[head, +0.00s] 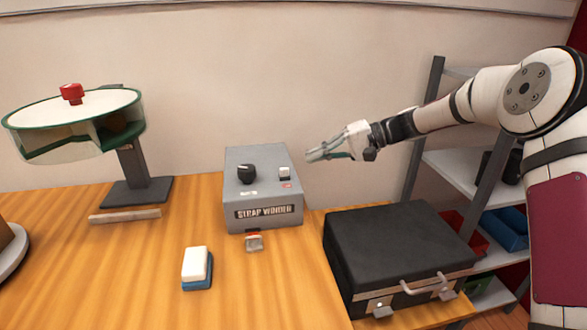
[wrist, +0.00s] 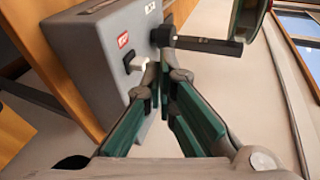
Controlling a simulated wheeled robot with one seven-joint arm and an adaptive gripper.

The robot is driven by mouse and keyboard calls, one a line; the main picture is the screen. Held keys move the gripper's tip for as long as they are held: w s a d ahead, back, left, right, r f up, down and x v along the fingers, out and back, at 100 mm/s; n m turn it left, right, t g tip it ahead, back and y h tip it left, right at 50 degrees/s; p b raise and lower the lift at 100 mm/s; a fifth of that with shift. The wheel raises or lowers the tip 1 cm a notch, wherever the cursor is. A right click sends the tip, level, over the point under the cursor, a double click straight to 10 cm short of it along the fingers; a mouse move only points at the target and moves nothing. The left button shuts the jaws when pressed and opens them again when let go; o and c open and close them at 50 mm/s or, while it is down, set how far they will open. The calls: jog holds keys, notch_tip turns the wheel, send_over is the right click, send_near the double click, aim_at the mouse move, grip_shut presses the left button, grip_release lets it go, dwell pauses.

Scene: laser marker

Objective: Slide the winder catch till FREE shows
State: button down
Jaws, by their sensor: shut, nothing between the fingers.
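The grey strap winder (head: 264,190) stands on the wooden table, with "STRAP WINDER" on its front plate. On its top are a black knob (head: 246,173) and, to the right, a small white catch (head: 285,172) with a red label (head: 287,184) in front of it. I cannot read the label's word. In the wrist view, the white catch (wrist: 135,63) sits beside the red label (wrist: 123,40), with the black knob (wrist: 165,37) further right. My gripper (head: 310,156) is shut and empty, right of the winder's top. Its fingertips (wrist: 158,76) appear close to the catch; contact cannot be told.
A black case (head: 398,248) lies right of the winder. A round green-rimmed drum on a stand (head: 137,170) is at left. The space above the winder is free.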

aim_at(293, 172)
jog(key=w+d+f+m+t+y+b, duration=0.1)
jog(key=w+d+f+t+y, duration=0.1)
jog(key=w+f+y, duration=0.2)
jog(key=w+f, duration=0.2)
jog(key=w, duration=0.2)
jog(key=shift+w+d+f, duration=0.15)
jog(key=shift+w+d, duration=0.05)
jog(key=shift+w, duration=0.1)
jog(key=a+p, duration=0.1)
jog(key=a, duration=0.9)
jog(key=shift+w, duration=0.1)
jog(key=shift+s+d+p, duration=0.2)
jog(key=shift+s+p, duration=0.05)
jog(key=shift+s, duration=0.3)
jog(key=shift+s+d+p, duration=0.2)
jog(key=shift+s+p, duration=0.05)
jog(key=shift+s, duration=0.3)
jog(key=shift+s+d+p, duration=0.15)
jog(key=shift+s+p, duration=0.15)
jog(key=shift+s, duration=0.4)
